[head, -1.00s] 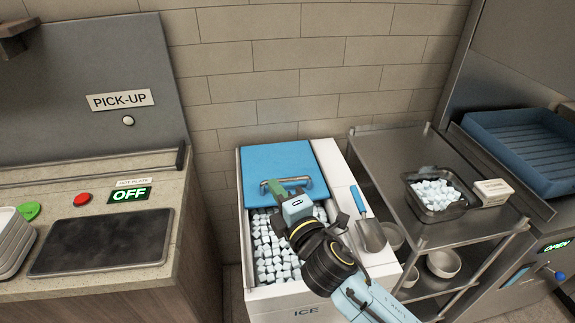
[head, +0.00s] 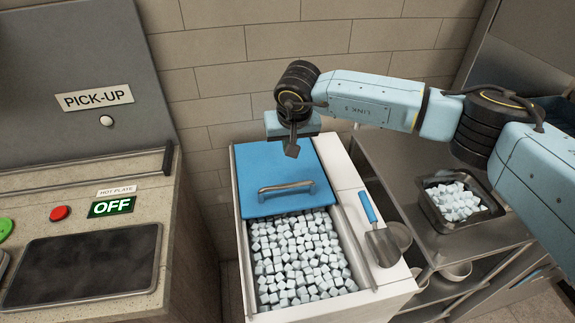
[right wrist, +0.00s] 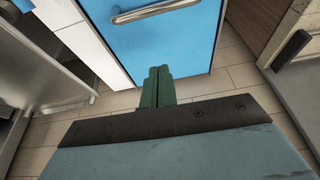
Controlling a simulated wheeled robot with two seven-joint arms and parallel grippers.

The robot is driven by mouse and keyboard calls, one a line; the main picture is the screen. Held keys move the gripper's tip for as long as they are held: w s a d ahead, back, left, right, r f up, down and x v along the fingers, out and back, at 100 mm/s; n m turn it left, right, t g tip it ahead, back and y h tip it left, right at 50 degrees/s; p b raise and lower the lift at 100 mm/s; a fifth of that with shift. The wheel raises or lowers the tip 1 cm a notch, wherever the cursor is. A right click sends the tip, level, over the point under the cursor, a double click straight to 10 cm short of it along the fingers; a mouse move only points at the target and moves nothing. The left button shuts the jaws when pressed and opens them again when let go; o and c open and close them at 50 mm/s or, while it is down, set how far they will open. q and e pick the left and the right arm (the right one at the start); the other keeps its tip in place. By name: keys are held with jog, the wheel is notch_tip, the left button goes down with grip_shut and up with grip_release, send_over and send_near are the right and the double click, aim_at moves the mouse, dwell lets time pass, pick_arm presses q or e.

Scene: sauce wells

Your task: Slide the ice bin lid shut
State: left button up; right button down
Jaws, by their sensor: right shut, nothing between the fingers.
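The white ice bin (head: 400,285) stands against the wall with its front part open, and white ice cubes (head: 300,262) show there. The blue lid (head: 258,172) covers the rear part of the bin. Its metal handle (head: 286,190) lies near the lid's front edge and also shows in the right wrist view (right wrist: 150,11). My right gripper (head: 291,150) is above the rear of the lid, pointing down, apart from the handle. In the right wrist view its green fingers (right wrist: 158,86) are together and empty. My left gripper is not in view.
A metal scoop with a blue handle (head: 381,246) lies on the bin's right ledge. A steel cart (head: 440,250) to the right carries a pan of cubes (head: 455,200). A counter with a hot plate (head: 80,265) stands to the left.

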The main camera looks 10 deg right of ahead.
jog(key=x, duration=1)
jog(key=shift+d+b, duration=0.25)
jog(key=shift+b, duration=0.05)
jog(key=shift+s+p, duration=0.35)
jog(key=shift+s, duration=0.1)
jog(key=shift+s+f+p, duration=0.15)
jog(key=shift+s+p, duration=0.15)
jog(key=shift+s, duration=0.45)
jog(key=shift+s+f+p, duration=0.1)
jog(key=shift+s+p, duration=0.2)
jog(key=shift+s, duration=0.45)
jog(key=shift+s, duration=0.1)
